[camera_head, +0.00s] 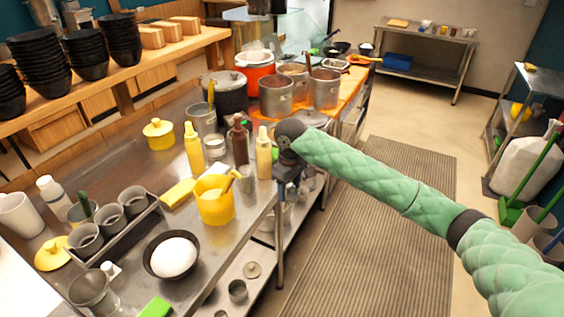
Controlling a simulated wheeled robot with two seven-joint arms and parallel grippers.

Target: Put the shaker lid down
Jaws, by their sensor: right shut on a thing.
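My right gripper (287,180) hangs at the right edge of the steel counter (130,200), fingers pointing down, beside the pale yellow squeeze bottle (264,158). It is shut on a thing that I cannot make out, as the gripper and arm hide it. I cannot pick out the shaker lid for certain. A small grey metal container (306,180) shows just right of the fingers; I cannot tell whether it touches them. My left gripper is not in view.
Nearby stand a yellow tub (215,204), a brown bottle (239,140) and a yellow bottle (194,150). A rack of grey cups (120,232) and a black bowl with a white mound (171,256) are at lower left.

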